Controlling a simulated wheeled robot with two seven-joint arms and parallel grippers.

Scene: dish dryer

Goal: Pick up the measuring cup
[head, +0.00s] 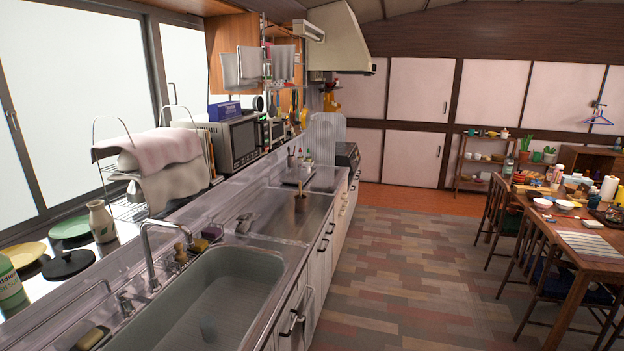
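I cannot make out a measuring cup in the head view. Neither of my grippers shows in it. The steel counter (285,218) runs away from me along the left wall, with a grey sink (240,292) in its near part. A small brown container with a stick in it (300,203) stands on the counter beyond the sink. Some small items farther along the counter are too small to tell.
A faucet (148,250) rises at the sink's left edge. A wire rack with draped cloths (172,188), a vase (101,221), plates (70,226) and a green bottle (10,285) stand left. A cluttered table (590,247) with chairs is right. The floor between (400,275) is clear.

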